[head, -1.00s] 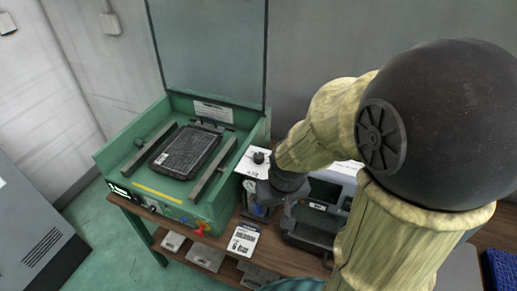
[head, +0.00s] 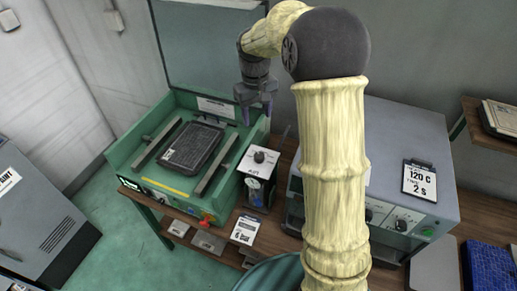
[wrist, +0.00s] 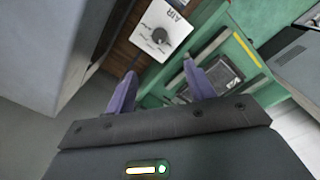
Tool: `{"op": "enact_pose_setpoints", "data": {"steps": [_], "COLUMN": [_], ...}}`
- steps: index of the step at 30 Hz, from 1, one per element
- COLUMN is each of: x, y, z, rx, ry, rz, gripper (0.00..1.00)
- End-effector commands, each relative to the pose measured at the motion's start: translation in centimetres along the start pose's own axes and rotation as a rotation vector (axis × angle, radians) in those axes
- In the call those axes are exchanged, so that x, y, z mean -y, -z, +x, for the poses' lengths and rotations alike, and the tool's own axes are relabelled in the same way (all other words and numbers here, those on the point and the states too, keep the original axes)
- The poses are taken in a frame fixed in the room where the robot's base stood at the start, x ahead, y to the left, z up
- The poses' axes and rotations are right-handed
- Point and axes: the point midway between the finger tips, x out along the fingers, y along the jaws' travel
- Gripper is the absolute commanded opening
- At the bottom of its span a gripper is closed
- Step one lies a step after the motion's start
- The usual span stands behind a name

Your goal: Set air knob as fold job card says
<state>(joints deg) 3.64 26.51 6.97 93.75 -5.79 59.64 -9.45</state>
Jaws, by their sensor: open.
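The air knob (head: 260,157) is a small black dial on the white top of a box (head: 249,171) right of the green press. In the wrist view the knob (wrist: 160,37) sits on a white plate marked "AIR", with small scale marks too fine to read; its pointer setting is unclear. A white card (head: 245,230) stands at the bench front below the box; its large print read "6 bar" in the earlier head view, but its title is too small to read. My gripper (head: 256,112) is open and empty, above and behind the knob, apart from it.
The green press (head: 125,160) with a black tray panel (head: 193,146) lies left of the knob. A grey machine (head: 395,135) on the right bears a card (head: 418,180) reading "120 C 2 S". A blue crate (head: 490,268) is at lower right.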

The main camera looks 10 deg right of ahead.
Motion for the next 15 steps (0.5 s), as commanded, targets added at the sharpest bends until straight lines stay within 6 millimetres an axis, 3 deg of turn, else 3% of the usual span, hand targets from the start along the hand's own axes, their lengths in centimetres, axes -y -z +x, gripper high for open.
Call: {"op": "enact_pose_setpoints", "data": {"steps": [10, 15], "x": [0.0, 0.0], "y": [0.0, 0.0], "z": [0.1, 1.3], "rx": [0.001, 0.004], "ry": [0.000, 0.001], "rz": [0.000, 0.000], "gripper": [0.54, 0.54]}}
